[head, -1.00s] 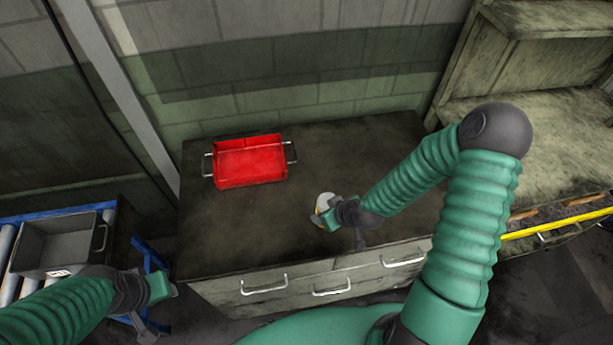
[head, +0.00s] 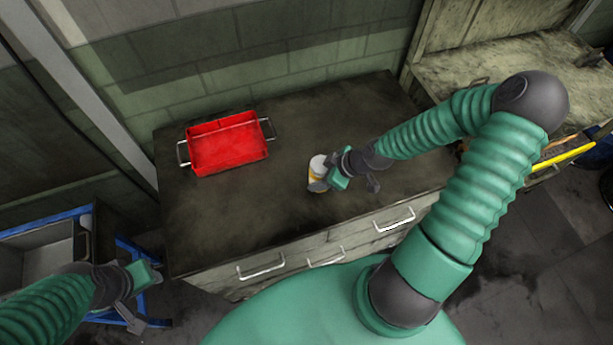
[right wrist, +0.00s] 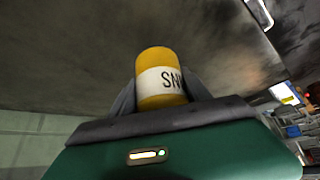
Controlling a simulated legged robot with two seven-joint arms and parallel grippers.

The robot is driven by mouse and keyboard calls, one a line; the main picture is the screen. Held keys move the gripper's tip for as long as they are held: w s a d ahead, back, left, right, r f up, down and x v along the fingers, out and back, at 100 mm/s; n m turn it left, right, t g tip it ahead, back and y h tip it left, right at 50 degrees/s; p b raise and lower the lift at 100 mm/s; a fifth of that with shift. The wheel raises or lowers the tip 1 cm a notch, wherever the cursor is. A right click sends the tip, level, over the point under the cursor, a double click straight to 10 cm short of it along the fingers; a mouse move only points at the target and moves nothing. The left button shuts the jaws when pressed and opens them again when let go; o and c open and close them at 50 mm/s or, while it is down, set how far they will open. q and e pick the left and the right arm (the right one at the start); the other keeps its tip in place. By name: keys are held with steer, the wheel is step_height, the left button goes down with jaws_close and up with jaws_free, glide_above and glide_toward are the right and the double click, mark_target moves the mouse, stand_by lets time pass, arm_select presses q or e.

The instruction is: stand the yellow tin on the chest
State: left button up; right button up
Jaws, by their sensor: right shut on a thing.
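The yellow tin (head: 317,172) has a white band with dark lettering and a pale top. It is between the fingers of my right gripper (head: 326,180), which is shut on it. The tin also shows in the right wrist view (right wrist: 160,78), with a finger on each side. The chest (head: 230,215) is the wide dark-topped unit with drawers. The tin appears upright over the middle of its top; I cannot tell whether it touches the top. My left gripper (head: 145,295) is at the lower left, away from the chest, and its fingers are not clear.
A red tray (head: 228,150) with two handles stands on the chest's left part. A grey bin (head: 45,250) is on a blue-framed stand at the left. A worn bench (head: 500,75) is at the right. The chest top around the tin is clear.

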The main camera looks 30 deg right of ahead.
steer(key=w+a, duration=0.2)
steer(key=a, duration=0.1)
steer(key=shift+w+f, duration=0.15)
steer(key=shift+w, duration=0.25)
step_height(320, 180, down, 3)
steer(key=shift+d, duration=0.15)
steer(key=shift+d+f, duration=0.15)
steer(key=shift+f, duration=0.1)
steer(key=o, duration=1.4)
steer(key=shift+o, duration=1)
